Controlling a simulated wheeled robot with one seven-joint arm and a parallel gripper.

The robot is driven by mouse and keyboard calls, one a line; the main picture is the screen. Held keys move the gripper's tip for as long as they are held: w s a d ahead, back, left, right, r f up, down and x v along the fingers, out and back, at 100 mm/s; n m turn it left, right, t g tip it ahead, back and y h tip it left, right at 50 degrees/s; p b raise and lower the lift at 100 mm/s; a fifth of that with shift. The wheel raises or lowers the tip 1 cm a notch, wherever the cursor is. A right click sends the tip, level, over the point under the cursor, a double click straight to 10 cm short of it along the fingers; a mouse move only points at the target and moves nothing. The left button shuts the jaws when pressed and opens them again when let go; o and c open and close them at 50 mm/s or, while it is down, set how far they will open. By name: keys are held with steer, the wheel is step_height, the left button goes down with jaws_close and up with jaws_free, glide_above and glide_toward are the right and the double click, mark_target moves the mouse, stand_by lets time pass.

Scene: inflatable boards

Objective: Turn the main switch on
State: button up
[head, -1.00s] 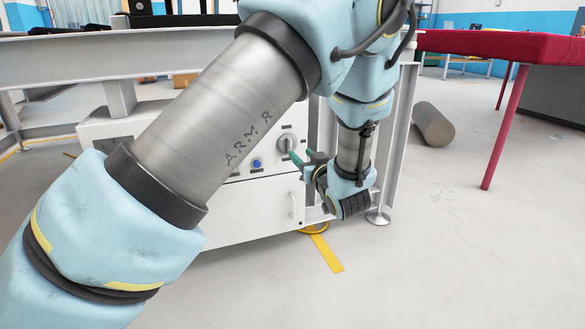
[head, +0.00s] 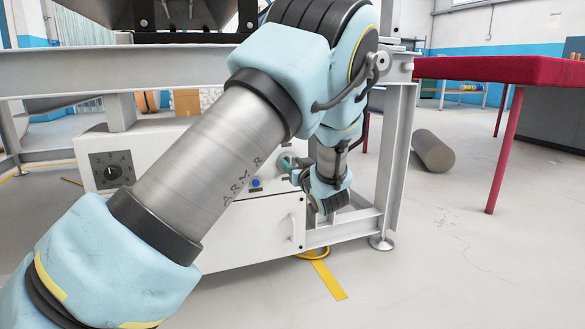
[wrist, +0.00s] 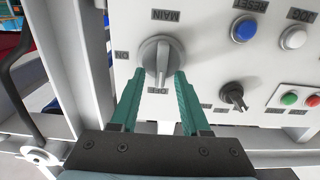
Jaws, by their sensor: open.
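The main switch (wrist: 162,50) is a grey rotary knob on a white panel, with a MAIN label beside it in the wrist view. Its grip bar points toward the OFF label, and the ON label is to its left. My gripper (wrist: 159,78) is open, with one green finger on each side of the bar's lower end. I cannot tell whether the fingers touch it. In the head view my gripper (head: 291,164) is at the switch (head: 286,158), which it partly covers.
A blue button (wrist: 244,29), a white button (wrist: 293,37), a small black knob (wrist: 233,95) and green and red buttons (wrist: 301,99) share the panel. A numbered dial (head: 112,171) is further left. A grey frame post (head: 396,160) stands right of my gripper.

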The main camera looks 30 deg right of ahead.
steer(key=shift+c, duration=0.2)
jaws_close()
stand_by(0.5)
